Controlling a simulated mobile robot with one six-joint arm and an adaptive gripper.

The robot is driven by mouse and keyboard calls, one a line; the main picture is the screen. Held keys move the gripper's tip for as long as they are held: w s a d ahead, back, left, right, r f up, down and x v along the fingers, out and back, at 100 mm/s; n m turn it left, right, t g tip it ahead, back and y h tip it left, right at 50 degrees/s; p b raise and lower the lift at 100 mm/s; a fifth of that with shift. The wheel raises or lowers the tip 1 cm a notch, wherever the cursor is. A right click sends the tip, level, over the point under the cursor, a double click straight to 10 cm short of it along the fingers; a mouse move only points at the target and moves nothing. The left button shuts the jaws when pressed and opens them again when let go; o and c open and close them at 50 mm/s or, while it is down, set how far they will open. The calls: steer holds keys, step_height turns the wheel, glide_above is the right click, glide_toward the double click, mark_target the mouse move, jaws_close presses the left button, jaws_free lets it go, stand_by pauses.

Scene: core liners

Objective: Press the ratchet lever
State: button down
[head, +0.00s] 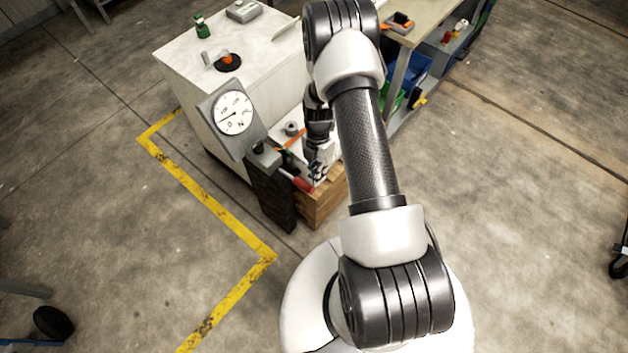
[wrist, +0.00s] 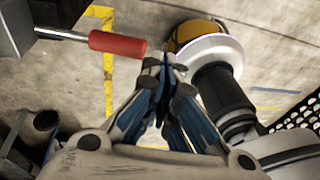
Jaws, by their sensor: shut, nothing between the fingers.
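The ratchet lever is a metal rod with a red grip. In the wrist view the red grip (wrist: 118,44) lies at the upper left, its rod running left into a dark grey block. It also shows in the head view as a red grip (head: 303,185), partly hidden by my gripper. My gripper (wrist: 165,68) is shut and empty, its fingertips close beside the grip's free end. In the head view my gripper (head: 317,178) hangs down above the wooden block at that end. I cannot tell whether the fingertips touch the grip.
A dial gauge (head: 234,113) on a grey plate stands left of the lever. A wooden block (head: 322,204) lies below my gripper. A white-topped cabinet (head: 180,60) stands behind. A workbench (head: 428,22) with bins is at the back right. Yellow floor tape (head: 215,208) runs at left; floor around is open.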

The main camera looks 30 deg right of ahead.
steer(key=shift+s+d+r, duration=0.15)
steer(key=shift+d+r, duration=0.05)
steer(key=shift+r, duration=0.45)
steer(key=shift+s+d+r, duration=0.15)
steer(key=shift+d+r, duration=0.05)
steer(key=shift+r, duration=0.4)
steer(key=shift+w, duration=0.1)
steer(key=a+r+m+t+h, duration=0.1)
steer(key=a+r+m+t, duration=0.3)
steer(key=r, duration=1)
steer(key=a+r+m+g, duration=0.1)
steer(key=a+r+m, duration=0.35)
steer(key=r, duration=1.05)
steer(key=s+a+r+m+t, duration=0.2)
steer(key=s+r+m, duration=0.4)
steer(key=s, duration=0.3)
steer(key=s+a+r+m+t, duration=0.2)
steer(key=s+a+r+m, duration=0.1)
steer(key=s+r+m, duration=0.4)
steer(key=shift+s+a+r, duration=0.15)
steer(key=shift+s+a, duration=0.05)
steer(key=shift+s, duration=0.65)
